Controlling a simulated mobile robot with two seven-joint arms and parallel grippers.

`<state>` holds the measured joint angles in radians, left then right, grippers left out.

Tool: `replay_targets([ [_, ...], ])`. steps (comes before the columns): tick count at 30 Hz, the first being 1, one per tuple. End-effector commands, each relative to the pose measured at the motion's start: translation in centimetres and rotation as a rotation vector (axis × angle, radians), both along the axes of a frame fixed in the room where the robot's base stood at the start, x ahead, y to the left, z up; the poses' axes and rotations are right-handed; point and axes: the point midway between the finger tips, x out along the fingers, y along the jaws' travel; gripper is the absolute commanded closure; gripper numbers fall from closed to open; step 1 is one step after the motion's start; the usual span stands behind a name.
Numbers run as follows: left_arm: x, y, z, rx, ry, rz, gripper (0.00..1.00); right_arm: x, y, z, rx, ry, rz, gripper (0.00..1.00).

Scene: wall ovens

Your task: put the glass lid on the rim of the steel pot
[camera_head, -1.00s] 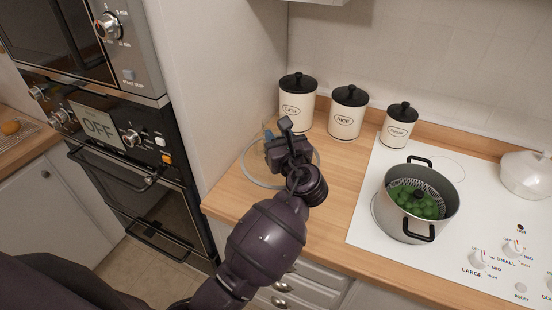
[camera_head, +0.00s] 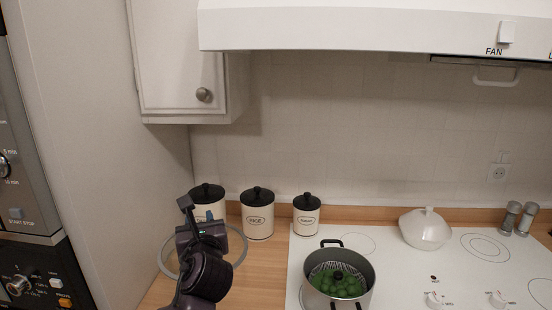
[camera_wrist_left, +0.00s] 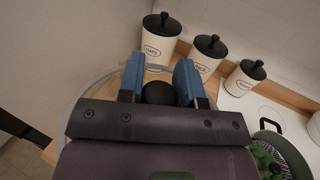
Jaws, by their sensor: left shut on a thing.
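The glass lid (camera_head: 243,248) is a clear disc with a grey rim and a black knob, at the lower left of the head view. My left gripper (camera_head: 203,217) is over its middle. In the left wrist view the blue fingers of the gripper (camera_wrist_left: 160,82) are closed on the lid's black knob (camera_wrist_left: 158,93). The lid's rim overlaps the foot of the left canister in the head view; its height above the counter is hard to tell. The steel pot (camera_head: 355,296) stands on the hob to the right, uncovered, with green vegetables in a wire basket. My right gripper is not in view.
Three cream canisters with black lids (camera_head: 257,221) stand along the wall behind the lid and to its right. A white lidded dish (camera_head: 425,232) and two shakers (camera_head: 518,218) stand farther right. A wall cabinet (camera_head: 180,60) and range hood (camera_head: 350,25) hang above.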

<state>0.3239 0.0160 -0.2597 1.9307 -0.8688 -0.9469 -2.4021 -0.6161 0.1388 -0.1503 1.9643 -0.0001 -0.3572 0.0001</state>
Motion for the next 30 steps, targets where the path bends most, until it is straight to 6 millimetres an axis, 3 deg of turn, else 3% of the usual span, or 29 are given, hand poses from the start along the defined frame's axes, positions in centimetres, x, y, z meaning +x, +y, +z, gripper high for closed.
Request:
replay_targets([
  [8, -4.5, 0.3, -3.0, 0.009, 0.003, -0.221, 1.00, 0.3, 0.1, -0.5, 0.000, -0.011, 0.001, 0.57],
  [18, -10.9, 2.0, -10.1, 0.001, 0.008, -0.345, 1.00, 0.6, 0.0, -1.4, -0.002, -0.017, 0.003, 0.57],
  [24, -12.7, 3.3, -13.2, -0.001, 0.004, -0.340, 1.00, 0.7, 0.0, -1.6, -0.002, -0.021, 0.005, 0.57],
  [30, -13.3, 3.7, -14.3, 0.001, 0.001, -0.336, 1.00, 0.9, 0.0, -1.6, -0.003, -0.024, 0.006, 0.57],
])
